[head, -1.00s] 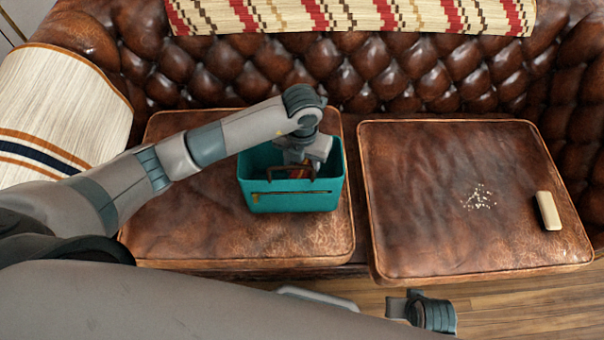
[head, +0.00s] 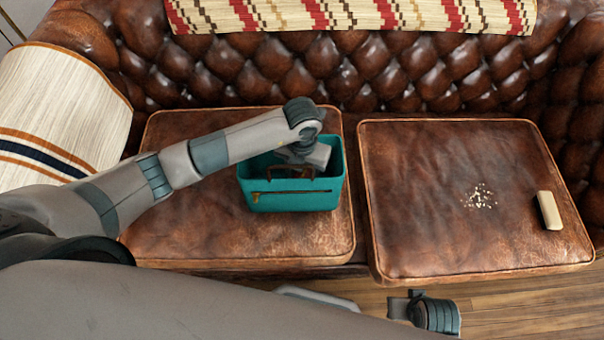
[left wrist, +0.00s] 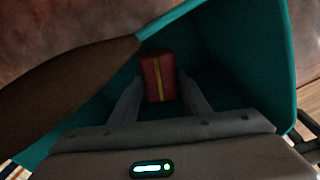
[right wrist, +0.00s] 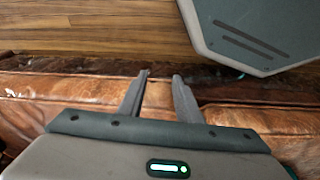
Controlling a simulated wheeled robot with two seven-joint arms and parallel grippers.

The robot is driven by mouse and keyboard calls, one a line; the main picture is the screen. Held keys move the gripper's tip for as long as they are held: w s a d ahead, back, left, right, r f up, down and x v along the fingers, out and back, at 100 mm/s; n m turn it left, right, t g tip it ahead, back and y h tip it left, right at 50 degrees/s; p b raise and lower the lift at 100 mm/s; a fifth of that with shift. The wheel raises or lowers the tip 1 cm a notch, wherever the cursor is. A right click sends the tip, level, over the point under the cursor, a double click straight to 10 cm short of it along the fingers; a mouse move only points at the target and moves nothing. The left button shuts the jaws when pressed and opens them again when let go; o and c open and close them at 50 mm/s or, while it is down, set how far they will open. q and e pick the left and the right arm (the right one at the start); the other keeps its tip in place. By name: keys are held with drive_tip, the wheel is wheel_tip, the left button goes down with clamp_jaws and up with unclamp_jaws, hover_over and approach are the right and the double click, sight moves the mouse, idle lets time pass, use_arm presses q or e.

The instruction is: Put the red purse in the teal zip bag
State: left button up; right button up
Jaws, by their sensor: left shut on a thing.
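The teal zip bag (head: 296,199) stands open-topped on the left sofa cushion, with a brown handle (head: 283,172) and a zip on its front. My left gripper (left wrist: 160,98) reaches down inside it. In the left wrist view the red purse (left wrist: 158,72), with a yellow stripe, is between my left fingers, which are shut on it. The bag's teal walls (left wrist: 245,50) surround the purse there. The head view hides the purse behind my wrist and the bag's front. My right gripper (right wrist: 160,75) is empty with its fingers apart, over the sofa's front edge.
The right cushion (head: 420,200) is mostly clear, with scattered pale crumbs (head: 478,196) and a cream block (head: 548,210) at its right. A striped cloth (head: 60,110) covers the left armrest. Wooden floor (head: 500,308) shows in front.

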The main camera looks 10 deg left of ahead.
use_arm(q)
drive_tip(key=shift+f, duration=0.35)
drive_tip(key=o, duration=1.1)
use_arm(e)
drive_tip(key=shift+r, duration=0.8)
drive_tip(key=shift+f, duration=0.1)
use_arm(q)
drive_tip(key=shift+r, duration=6.65)
use_arm(e)
drive_tip(key=shift+x, duration=1.25)
